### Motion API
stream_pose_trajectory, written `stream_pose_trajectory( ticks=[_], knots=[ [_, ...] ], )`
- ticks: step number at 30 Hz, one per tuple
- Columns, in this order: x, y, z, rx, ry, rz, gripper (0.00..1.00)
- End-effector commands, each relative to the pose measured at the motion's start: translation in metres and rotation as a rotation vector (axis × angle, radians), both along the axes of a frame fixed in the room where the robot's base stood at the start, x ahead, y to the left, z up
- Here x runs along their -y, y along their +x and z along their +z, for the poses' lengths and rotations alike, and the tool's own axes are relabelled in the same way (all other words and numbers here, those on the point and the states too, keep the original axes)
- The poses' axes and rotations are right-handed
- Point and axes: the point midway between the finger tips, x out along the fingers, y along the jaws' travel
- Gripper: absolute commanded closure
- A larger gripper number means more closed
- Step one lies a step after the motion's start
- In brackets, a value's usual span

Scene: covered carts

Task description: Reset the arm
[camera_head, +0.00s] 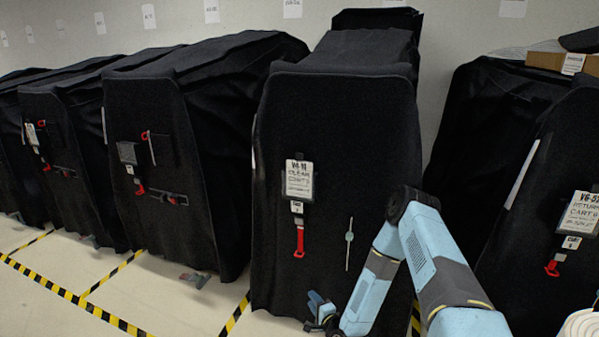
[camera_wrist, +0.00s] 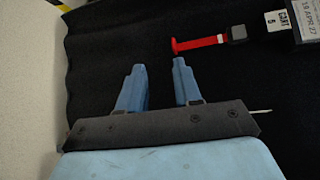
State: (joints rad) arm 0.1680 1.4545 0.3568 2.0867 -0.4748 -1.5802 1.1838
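My light blue arm reaches down from the right in the head view, folded at the elbow. My gripper (camera_head: 321,306) is low in front of the black covered cart (camera_head: 335,130) in the middle. In the wrist view my gripper (camera_wrist: 160,80) has its two blue fingers apart, with only black cover behind them. A red pull tab (camera_wrist: 200,43) shows beyond the right fingertip; it looks apart from the finger, though depth is hard to tell. In the head view the red tab (camera_head: 299,243) hangs under the cart's white label (camera_head: 299,179), above my gripper.
More black covered carts (camera_head: 150,150) stand at the left, and a return cart (camera_head: 545,190) stands close at the right. A cardboard box (camera_head: 560,60) lies on top at the right. Yellow-black floor tape (camera_head: 75,298) marks bays on open floor.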

Motion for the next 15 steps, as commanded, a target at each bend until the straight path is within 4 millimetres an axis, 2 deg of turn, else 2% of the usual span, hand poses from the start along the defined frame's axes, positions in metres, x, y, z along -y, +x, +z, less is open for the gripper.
stream_pose_trajectory(
  ticks=[11,15],
  knots=[
    [0.009,0.025,0.031,0.002,-0.135,0.052,0.66],
    [0.013,0.038,0.050,0.005,-0.213,0.083,0.66]
  ],
)
